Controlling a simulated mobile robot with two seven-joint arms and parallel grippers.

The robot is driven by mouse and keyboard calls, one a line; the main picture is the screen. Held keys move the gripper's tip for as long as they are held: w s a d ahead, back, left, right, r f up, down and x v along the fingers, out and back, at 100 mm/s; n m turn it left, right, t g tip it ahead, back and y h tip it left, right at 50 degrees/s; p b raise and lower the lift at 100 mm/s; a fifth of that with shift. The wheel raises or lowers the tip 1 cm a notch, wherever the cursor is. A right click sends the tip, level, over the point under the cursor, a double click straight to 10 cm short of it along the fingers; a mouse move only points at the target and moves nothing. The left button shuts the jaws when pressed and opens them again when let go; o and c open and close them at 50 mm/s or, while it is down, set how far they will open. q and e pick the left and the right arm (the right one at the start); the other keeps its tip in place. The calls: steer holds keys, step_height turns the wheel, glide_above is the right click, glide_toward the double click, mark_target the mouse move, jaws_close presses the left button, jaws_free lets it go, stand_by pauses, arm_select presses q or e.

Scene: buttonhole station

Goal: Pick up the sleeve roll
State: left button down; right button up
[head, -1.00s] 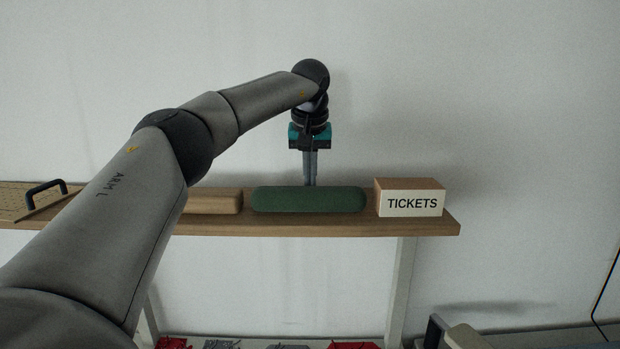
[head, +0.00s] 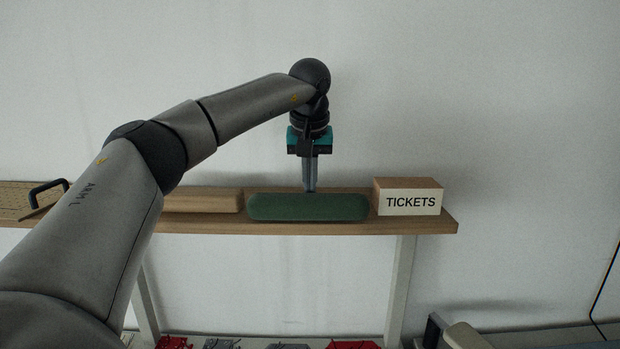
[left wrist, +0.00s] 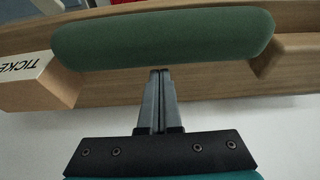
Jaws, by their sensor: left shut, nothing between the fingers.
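The sleeve roll is a long, dark green padded roll (head: 308,208) lying lengthwise along the shelf's front edge. It also fills the upper part of the left wrist view (left wrist: 165,36). My left gripper (head: 310,189) points straight down on the wall side of the roll, its fingertips at or just behind the roll's back side. The fingers are together with nothing between them, as the left wrist view also shows (left wrist: 160,73). I cannot tell whether they touch the roll. My right gripper is not in view.
The wooden shelf (head: 260,228) holds a TICKETS box (head: 408,198) close to the roll's right end and a pale wooden block (head: 203,201) close to its left end. A board with a black handle (head: 47,190) lies far left. The wall is close behind. Red and grey items lie below.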

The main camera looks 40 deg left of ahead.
arm_select(q)
steer(key=shift+s+d, duration=0.15)
steer(key=shift+s, duration=0.05)
steer(key=shift+w, duration=0.1)
